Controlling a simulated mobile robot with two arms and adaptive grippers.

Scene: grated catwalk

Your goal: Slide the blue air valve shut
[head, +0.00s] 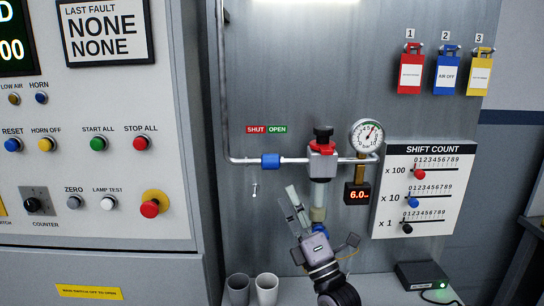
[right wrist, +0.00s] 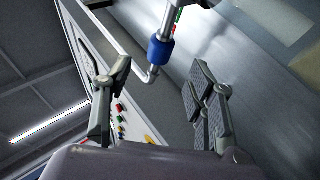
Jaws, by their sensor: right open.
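The blue air valve (head: 270,161) is a short blue sleeve on a thin horizontal pipe on the grey metal panel. It sits below the red and green SHUT/OPEN label (head: 267,129), near the line between the two words. My right gripper (head: 297,208) is below and a little right of the sleeve, apart from it, with its fingers pointing up. In the right wrist view the blue sleeve (right wrist: 160,51) shows ahead, in line with the gap between the open, empty fingers (right wrist: 158,80). My left gripper is out of view.
Right of the sleeve, the pipe meets a block with a red and black knob (head: 322,140), then a round gauge (head: 367,135). A small hook (head: 254,190) hangs below the pipe. Two cups (head: 266,288) stand at the bottom. A button console (head: 90,150) is at left.

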